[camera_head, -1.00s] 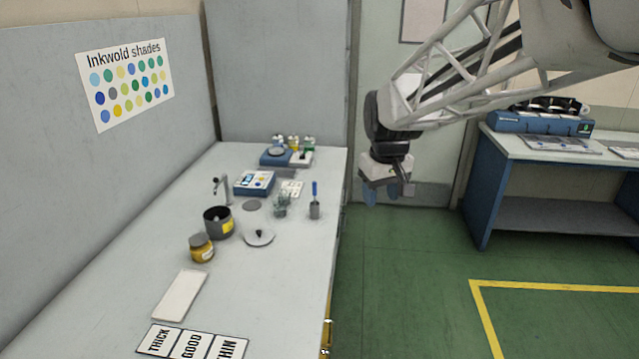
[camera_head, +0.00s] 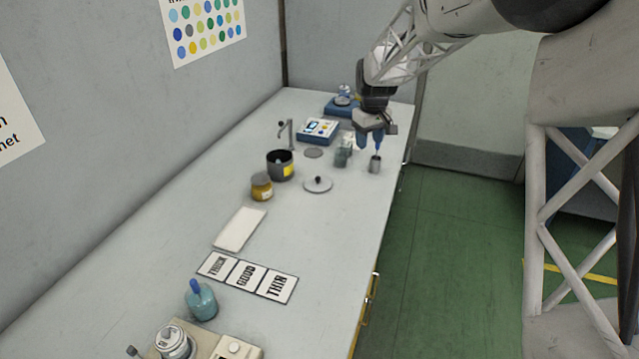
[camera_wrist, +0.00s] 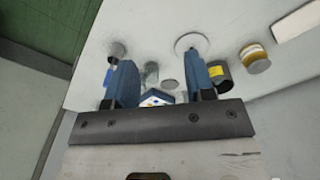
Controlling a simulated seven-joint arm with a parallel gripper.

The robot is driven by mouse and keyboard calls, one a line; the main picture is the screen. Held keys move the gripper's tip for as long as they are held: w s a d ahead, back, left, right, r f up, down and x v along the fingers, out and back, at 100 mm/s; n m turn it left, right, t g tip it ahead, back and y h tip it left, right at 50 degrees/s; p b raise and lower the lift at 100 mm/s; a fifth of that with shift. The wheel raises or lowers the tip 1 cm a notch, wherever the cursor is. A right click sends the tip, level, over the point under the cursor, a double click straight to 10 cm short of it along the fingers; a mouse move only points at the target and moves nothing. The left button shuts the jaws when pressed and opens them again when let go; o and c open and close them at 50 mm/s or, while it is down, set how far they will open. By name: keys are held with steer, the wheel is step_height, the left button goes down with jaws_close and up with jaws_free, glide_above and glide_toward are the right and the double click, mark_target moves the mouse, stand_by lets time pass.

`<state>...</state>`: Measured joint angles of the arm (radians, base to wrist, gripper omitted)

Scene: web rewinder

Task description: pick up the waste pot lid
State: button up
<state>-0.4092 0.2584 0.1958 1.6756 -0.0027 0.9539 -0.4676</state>
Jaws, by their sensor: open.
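The lid (camera_head: 317,185), a pale round disc with a dark knob, lies flat on the bench in front of the dark pot. It also shows in the wrist view (camera_wrist: 191,44), beyond the fingertips and toward the right finger. The waste pot (camera_head: 281,167) is dark grey with a yellow label and stands open at the top; in the wrist view it is partly behind the right finger. My gripper (camera_head: 371,139) is open and empty, above the bench, to the right of and farther back than the lid.
A metal cup (camera_head: 375,166) with a blue-handled tool is near my gripper. A glass container (camera_head: 343,153) stands between cup and pot. A yellow jar (camera_head: 262,187) is left of the lid. A tap (camera_head: 288,134) and blue device (camera_head: 318,130) stand behind. Bench front right is clear.

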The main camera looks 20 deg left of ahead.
mark_target(318, 178)
steer(key=w+a+f+n, duration=0.1)
steer(key=w+a+f, duration=0.1)
steer(key=a+f, duration=0.3)
steer(key=w+a+f+n, duration=0.1)
steer(key=w+a+f, duration=0.2)
steer(key=a+f, duration=0.2)
steer(key=w+a+f+n, duration=0.1)
steer(key=w+a+f, duration=0.1)
steer(key=a+f, duration=0.3)
steer(key=shift+w+a+n+g, duration=0.15)
steer(key=shift+a+n+g, duration=0.15)
steer(key=shift+a, duration=1.3)
steer(key=shift+f, duration=1.25)
steer(key=shift+f, duration=0.1)
steer(key=shift+d+f, duration=0.15)
steer(key=shift+f, duration=2.35)
jaws_close()
